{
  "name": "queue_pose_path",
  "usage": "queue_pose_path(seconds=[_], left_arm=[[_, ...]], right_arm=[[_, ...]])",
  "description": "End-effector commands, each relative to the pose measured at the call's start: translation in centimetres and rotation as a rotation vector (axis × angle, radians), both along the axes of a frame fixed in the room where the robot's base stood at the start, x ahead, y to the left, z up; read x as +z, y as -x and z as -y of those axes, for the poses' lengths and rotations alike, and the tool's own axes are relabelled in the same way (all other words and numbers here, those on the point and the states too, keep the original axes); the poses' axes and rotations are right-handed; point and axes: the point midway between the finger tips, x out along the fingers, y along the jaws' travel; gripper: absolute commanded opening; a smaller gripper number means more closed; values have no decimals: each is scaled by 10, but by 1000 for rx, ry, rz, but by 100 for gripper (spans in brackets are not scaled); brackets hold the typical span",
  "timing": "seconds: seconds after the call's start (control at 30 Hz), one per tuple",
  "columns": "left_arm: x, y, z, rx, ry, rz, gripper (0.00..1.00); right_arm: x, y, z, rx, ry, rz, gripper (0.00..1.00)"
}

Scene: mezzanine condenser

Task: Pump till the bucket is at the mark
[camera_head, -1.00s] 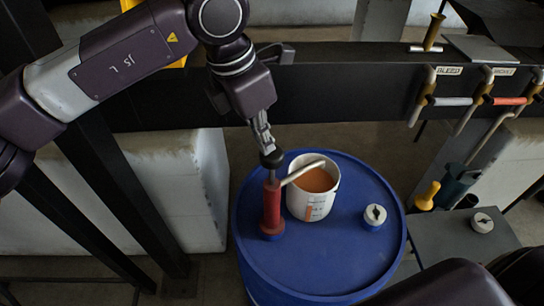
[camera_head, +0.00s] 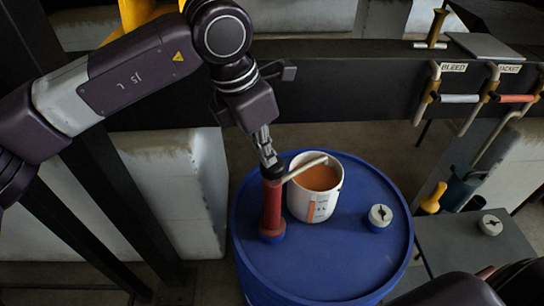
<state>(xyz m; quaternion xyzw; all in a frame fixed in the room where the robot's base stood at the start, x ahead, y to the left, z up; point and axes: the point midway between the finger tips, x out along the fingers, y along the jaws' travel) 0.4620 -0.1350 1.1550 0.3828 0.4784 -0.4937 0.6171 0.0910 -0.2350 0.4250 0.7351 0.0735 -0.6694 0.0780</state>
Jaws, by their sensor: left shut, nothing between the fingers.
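A white bucket (camera_head: 315,205) stands on the blue drum (camera_head: 330,265) with orange liquid (camera_head: 318,177) inside. An orange strip and dark markings show on its front wall; I cannot tell how the liquid stands against the mark. A red hand pump (camera_head: 271,205) rises from the drum beside the bucket, its pale spout (camera_head: 304,168) reaching over the bucket's rim. My left gripper (camera_head: 268,158) is shut, its fingertips at the dark top of the pump, with nothing between the fingers. My right gripper is not in view; part of my right arm shows at the lower right.
A dark beam (camera_head: 340,85) runs behind, with hoses and handles under BLEED (camera_head: 453,68) and JACKET labels. A grey table (camera_head: 460,245) stands at right with another cap (camera_head: 490,225) and a yellow-handled tool (camera_head: 434,198).

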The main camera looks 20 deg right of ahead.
Motion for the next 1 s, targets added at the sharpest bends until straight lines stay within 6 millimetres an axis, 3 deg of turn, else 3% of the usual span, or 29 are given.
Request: queue_pose_path(seconds=[0.07,0.1,0.23,0.57,0.87,1.0], left_arm=[[-18,1,0,0,-2,-2,0],[-9,1,0,-1,-2,-1,0],[-9,1,-1,0,-3,-3,0],[-1,7,-31,1,-5,-1,0],[3,7,-30,0,-3,-1,0],[18,7,-34,1,-1,1,0]], right_arm=[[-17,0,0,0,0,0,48],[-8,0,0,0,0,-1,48],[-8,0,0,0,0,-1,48],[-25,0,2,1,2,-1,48],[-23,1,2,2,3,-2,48],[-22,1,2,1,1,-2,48]])
